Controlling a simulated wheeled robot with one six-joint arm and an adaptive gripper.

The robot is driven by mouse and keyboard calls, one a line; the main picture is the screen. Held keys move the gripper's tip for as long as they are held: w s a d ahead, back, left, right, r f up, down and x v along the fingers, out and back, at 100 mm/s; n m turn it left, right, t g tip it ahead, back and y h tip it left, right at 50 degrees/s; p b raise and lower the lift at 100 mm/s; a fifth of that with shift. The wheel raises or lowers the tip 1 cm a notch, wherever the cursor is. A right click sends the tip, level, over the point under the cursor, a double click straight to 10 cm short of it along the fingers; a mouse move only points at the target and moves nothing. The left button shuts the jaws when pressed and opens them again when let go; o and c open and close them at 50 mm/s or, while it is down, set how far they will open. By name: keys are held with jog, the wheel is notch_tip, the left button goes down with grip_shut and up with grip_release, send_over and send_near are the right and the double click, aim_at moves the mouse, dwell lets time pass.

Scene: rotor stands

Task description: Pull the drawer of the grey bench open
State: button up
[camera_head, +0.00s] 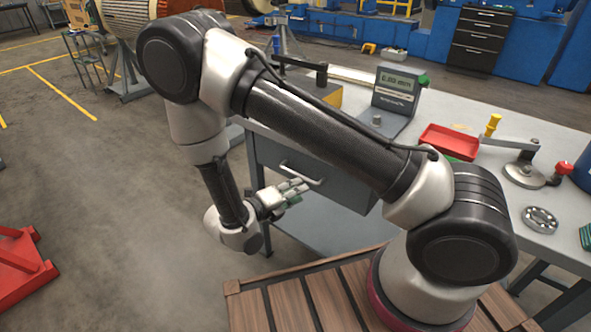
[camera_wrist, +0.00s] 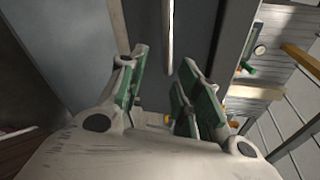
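The grey bench (camera_head: 550,130) has a dark grey drawer (camera_head: 335,184) under its top on the near left side. The drawer looks shut, its front close under the bench top's edge. A pale bar handle (camera_head: 318,183) runs across the drawer front; in the wrist view the handle (camera_wrist: 168,38) stands upright in the picture. My gripper (camera_head: 299,190) is at the drawer front, close to the handle and partly over it. In the wrist view my gripper (camera_wrist: 163,72) has its green-padded fingers apart, with the handle's end lined up between the tips. I cannot tell whether they touch it.
The bench top carries a digital gauge (camera_head: 397,90), a red tray (camera_head: 449,141), a lever tool (camera_head: 525,172) and a bearing ring (camera_head: 540,219). A lower shelf (camera_head: 318,232) lies under the drawer. The floor (camera_head: 110,190) left of the bench is clear; a red stand (camera_head: 22,270) is farther left.

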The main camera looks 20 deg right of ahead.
aim_at(300, 176)
jog(key=w+d+n, duration=0.1)
jog(key=w, duration=0.1)
jog(key=w+d+n+t, duration=0.1)
jog(key=w+n, duration=0.1)
jog(key=w+d+n, duration=0.1)
jog(key=w, duration=0.2)
jog(key=shift+d+f+n+t+y, duration=0.3)
jog(key=shift+d+n+t+y, duration=0.1)
grip_shut()
